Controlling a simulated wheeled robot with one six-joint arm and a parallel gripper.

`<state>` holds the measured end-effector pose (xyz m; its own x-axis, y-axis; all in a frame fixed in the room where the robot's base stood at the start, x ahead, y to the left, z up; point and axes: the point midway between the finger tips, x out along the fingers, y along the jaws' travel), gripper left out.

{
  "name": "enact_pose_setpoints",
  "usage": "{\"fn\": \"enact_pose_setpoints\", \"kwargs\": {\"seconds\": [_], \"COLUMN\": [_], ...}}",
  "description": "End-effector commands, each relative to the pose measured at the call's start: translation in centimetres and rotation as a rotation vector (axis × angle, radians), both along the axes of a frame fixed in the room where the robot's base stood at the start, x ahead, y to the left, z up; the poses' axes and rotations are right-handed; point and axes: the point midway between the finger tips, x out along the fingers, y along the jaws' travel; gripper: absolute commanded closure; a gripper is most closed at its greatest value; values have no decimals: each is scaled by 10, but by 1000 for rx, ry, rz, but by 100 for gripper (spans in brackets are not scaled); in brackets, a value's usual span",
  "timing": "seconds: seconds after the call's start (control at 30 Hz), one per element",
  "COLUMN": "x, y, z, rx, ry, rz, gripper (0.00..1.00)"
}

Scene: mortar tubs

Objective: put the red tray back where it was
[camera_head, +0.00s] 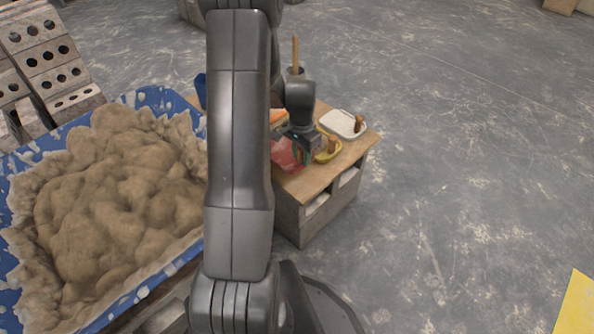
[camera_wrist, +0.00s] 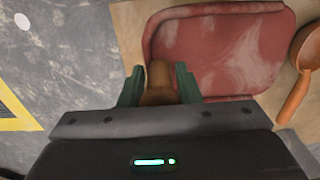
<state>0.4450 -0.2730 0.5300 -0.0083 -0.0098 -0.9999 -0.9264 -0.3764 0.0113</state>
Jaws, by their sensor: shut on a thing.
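The red tray (camera_wrist: 225,50) has a scuffed, rounded rectangular top and a wooden knob-like handle (camera_wrist: 158,80) at its near edge. My gripper (camera_wrist: 158,88) has its green fingers on both sides of this handle and is shut on it. In the head view the red tray (camera_head: 287,156) is at the near left part of the small wooden-topped table (camera_head: 355,148), partly hidden by my arm. My gripper (camera_head: 306,146) is at its right side there. I cannot tell whether the tray touches the tabletop.
A yellow tray (camera_head: 328,150) is close right of my gripper, and a white tray (camera_head: 342,122) lies behind it. An orange pan-like thing (camera_wrist: 303,65) is right of the red tray. A blue tub (camera_head: 160,97) of mortar stands left. The floor at right is open.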

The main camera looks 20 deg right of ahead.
Motion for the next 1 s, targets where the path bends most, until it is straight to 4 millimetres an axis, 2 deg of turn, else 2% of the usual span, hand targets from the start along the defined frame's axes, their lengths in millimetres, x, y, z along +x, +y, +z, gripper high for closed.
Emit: {"fn": "enact_pose_setpoints", "kwargs": {"seconds": [0.03,0.1,0.27,0.43,0.77,0.8,0.9,1.0], "x": [-1,0,0,0,0,0,0,0], "y": [0,0,0,0,0,0,0,0], "z": [-15,-26,-39,-64,-68,-69,-68,-68], "rx": [2,1,1,0,0,0,0,0], "ry": [4,3,1,2,1,1,1,1], "rz": [0,0,1,1,1,1,1,1], "gripper": [100,100,100,100,100,68,48,48]}}
